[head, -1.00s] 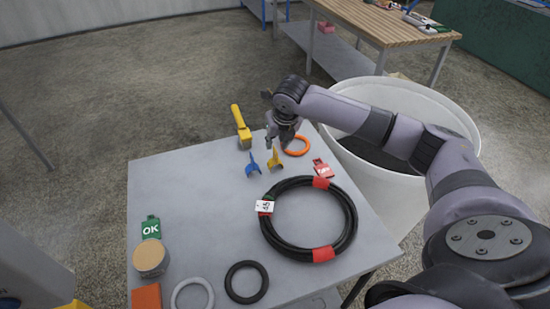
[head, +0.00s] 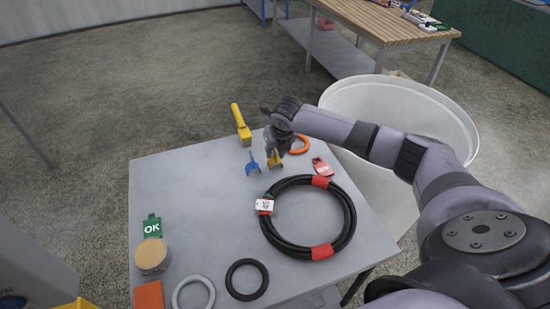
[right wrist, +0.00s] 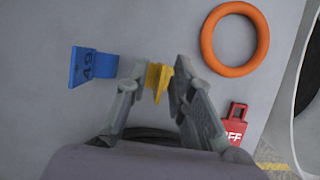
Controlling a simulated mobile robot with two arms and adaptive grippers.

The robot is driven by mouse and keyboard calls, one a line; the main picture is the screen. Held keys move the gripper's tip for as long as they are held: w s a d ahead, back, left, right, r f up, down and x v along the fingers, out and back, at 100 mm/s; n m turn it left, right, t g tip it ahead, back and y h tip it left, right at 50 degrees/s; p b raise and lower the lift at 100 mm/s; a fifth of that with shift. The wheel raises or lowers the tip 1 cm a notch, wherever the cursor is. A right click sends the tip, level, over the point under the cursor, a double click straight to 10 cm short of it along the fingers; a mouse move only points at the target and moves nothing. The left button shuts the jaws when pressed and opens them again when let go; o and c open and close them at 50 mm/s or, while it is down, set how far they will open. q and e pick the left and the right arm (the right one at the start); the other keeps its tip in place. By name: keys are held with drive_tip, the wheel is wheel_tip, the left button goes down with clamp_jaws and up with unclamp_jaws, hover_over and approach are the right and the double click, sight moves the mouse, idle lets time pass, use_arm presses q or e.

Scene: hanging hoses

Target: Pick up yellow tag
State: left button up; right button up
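The yellow tag (head: 275,161) stands on the grey table (head: 200,195), to the right of a blue tag (head: 252,164). In the right wrist view the yellow tag (right wrist: 157,80) is between the two fingers of my right gripper (right wrist: 156,84). The fingers are apart, with a gap showing at least on the left side of the tag. In the head view my right gripper (head: 275,152) is right at the tag and partly covers it. My left gripper is not in view.
The blue tag (right wrist: 92,66) is left of the fingers. An orange ring (head: 298,145) and a red tag (head: 320,167) lie close by. A black hose coil (head: 347,215) lies in front. A yellow-handled tool (head: 240,125) is at the table's back edge. A white bin (head: 350,95) stands at right.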

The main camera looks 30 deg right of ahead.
clamp_jaws()
drive_tip(key=shift+r, duration=0.15)
wheel_tip(320, 180, up, 20)
drive_tip(key=b, duration=0.1)
drive_tip(key=shift+b, duration=0.3)
idle(1.2)
